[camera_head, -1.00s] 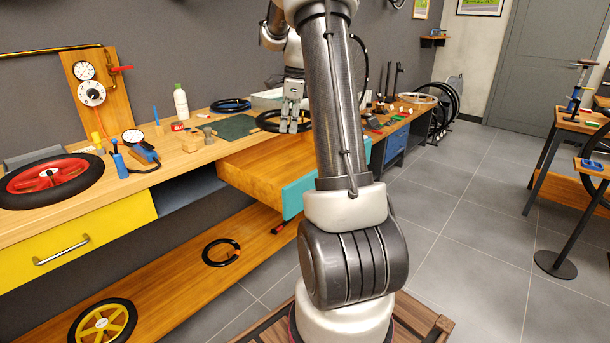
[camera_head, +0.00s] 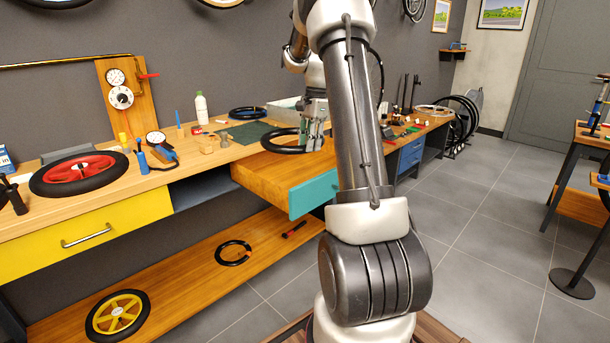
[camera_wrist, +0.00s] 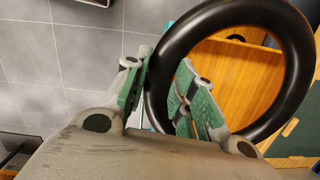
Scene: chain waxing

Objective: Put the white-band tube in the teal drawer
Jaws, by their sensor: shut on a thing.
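My gripper (camera_wrist: 161,95) is shut on the rim of a black ring-shaped tube (camera_wrist: 172,40). One finger is outside the ring and the other inside it. No white band shows on the visible part. In the head view my gripper (camera_head: 313,138) holds the tube (camera_head: 280,150) near the bench's front edge, by the back of the drawer. The teal drawer (camera_head: 313,193) is pulled open, with a bare wooden inside where I can see it. My arm hides its right part. Whether the tube touches anything is unclear.
A blue-marked black tube (camera_head: 248,112) lies at the back of the bench by a green mat (camera_head: 248,132). A white bottle (camera_head: 201,110) stands left of it. Another black tube (camera_head: 233,252) lies on the lower shelf. The yellow drawer (camera_head: 85,232) is shut.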

